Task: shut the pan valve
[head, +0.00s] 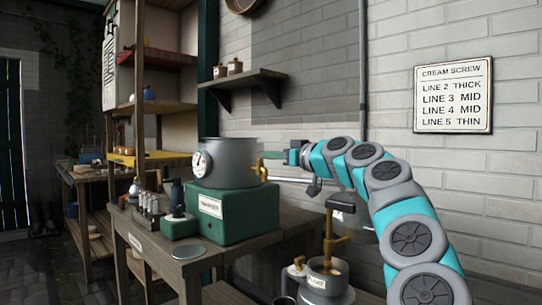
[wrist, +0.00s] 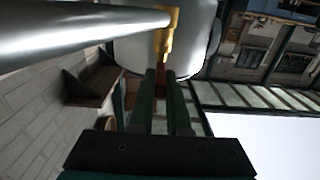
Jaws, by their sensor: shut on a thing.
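The silver pan (head: 232,163) stands on a green base (head: 222,215) on the wooden bench. Its brass valve (head: 262,169) is on the right side of the pan. My gripper (head: 268,155) reaches in from the right at the valve's top. In the wrist view, the two dark green fingers of my gripper (wrist: 164,76) are close together at the brass valve (wrist: 168,42), shut on its handle. The pan's pale wall (wrist: 140,52) is behind it. The fingers hide part of the handle, and I cannot tell the handle's exact angle.
A metal vessel with brass fittings (head: 325,278) stands in front, below my arm. A small shelf (head: 250,79) is on the wall.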

